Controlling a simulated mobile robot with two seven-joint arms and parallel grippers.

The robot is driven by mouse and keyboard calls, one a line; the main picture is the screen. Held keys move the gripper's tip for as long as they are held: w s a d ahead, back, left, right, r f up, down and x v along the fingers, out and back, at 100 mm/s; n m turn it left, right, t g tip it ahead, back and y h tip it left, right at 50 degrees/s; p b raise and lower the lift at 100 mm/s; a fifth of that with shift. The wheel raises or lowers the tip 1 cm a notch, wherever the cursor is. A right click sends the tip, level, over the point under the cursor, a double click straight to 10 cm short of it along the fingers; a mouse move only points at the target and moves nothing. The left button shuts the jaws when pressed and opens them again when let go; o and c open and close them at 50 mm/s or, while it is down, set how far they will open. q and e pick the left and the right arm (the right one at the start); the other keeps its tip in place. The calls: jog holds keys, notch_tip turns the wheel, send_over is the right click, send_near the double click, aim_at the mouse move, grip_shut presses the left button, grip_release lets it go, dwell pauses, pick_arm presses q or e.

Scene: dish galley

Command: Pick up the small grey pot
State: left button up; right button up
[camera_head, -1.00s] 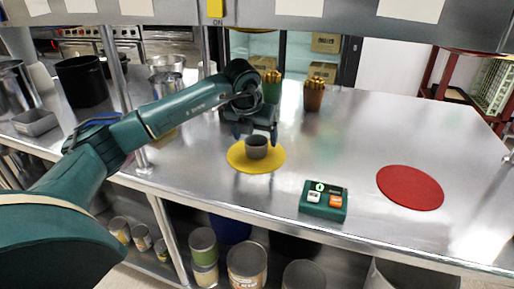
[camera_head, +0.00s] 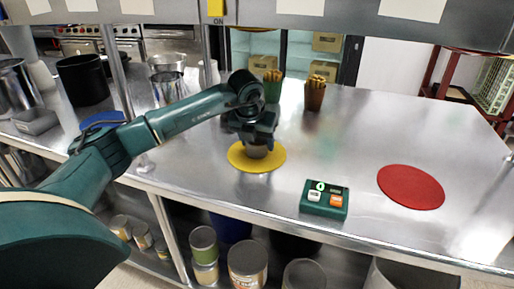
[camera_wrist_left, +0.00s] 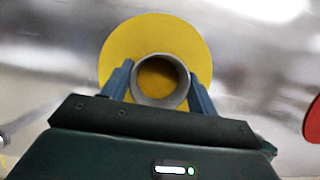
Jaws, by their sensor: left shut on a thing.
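The small grey pot (camera_head: 256,151) stands on the round yellow mat (camera_head: 236,158) on the steel counter. My left gripper (camera_head: 256,143) has come down over it from above and is shut on it. In the left wrist view the pot (camera_wrist_left: 161,101) sits between the two blue fingers of the gripper (camera_wrist_left: 160,90), one on each side. The yellow mat (camera_wrist_left: 150,30) shows beneath it there. I cannot tell any gap between the pot and the mat. My right gripper is in neither view.
A green box with buttons (camera_head: 324,199) lies right of the yellow mat, near the front edge. A red round mat (camera_head: 410,187) lies farther right. The counter's right half is mostly clear.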

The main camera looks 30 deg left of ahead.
pick_arm(q)
jog(key=shift+c, duration=1)
jog(key=shift+r, duration=0.1)
